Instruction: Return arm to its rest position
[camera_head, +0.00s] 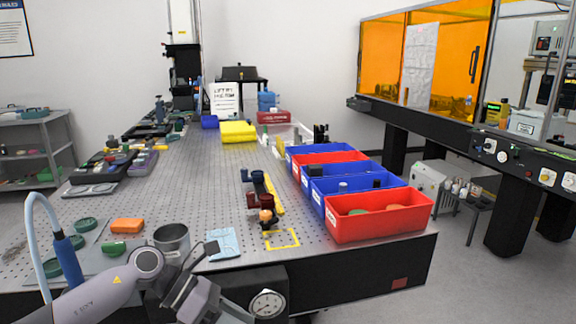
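My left arm comes in from the lower left, in front of the table's near edge. Its gripper (208,275) is low in the picture, beside the round dial gauge (267,304) on the table's front. Dark and grey gripper parts point up and right, near a light blue cloth (223,244). The fingers are partly cut off and seen at an angle, so their opening is unclear. I see nothing clearly held. My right arm and gripper are out of view.
The perforated metal table (205,180) has a metal cup (172,240), an orange block (127,225) and a blue-handled hose (68,258) near my arm. A small dark-red and blue device (259,190) stands mid-table. Red and blue bins (380,226) line the right edge.

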